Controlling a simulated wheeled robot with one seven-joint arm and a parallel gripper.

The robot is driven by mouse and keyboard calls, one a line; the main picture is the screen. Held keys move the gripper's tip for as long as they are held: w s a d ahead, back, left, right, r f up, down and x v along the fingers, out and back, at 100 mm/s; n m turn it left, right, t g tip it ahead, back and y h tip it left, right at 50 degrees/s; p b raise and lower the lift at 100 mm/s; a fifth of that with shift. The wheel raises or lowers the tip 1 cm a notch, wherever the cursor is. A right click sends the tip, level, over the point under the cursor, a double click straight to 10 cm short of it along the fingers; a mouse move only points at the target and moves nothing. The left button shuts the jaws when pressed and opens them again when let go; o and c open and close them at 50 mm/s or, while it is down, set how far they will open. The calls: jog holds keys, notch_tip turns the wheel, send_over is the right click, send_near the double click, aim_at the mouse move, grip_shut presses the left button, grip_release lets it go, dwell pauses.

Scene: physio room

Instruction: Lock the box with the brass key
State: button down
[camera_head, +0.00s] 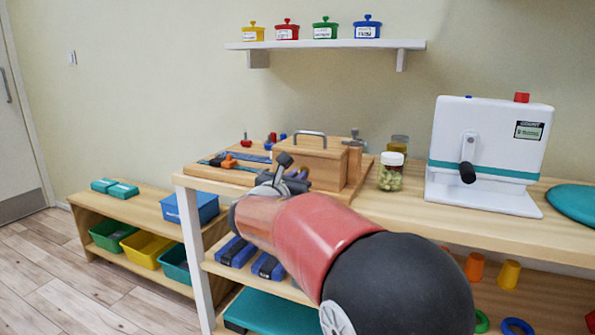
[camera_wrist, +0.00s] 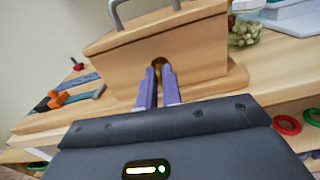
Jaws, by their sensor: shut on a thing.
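The wooden box (camera_head: 308,164) stands lid down on the workbench, with a metal handle on top. It also shows in the wrist view (camera_wrist: 205,52), its front facing my gripper. My gripper (camera_wrist: 159,76) is shut on the brass key (camera_wrist: 157,63), right at the dark opening in the box front. Only a small brass part of the key shows between the fingertips. I cannot tell how far it is inserted or how it is turned. In the head view my gripper (camera_head: 283,178) is in front of the box, partly hidden by my arm.
A jar (camera_head: 391,172) stands right of the box, and a white crank device (camera_head: 487,152) farther right. Tools with orange and blue parts (camera_head: 229,161) lie to the left. A shelf (camera_head: 326,44) with several coloured pots hangs above. Clear bench lies between jar and device.

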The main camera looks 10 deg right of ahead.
jog(key=shift+f+n, duration=0.1)
jog(key=shift+n, duration=0.4)
jog(key=c, duration=1.6)
grip_release()
jog(key=v, duration=0.8)
jog(key=shift+w, duration=0.1)
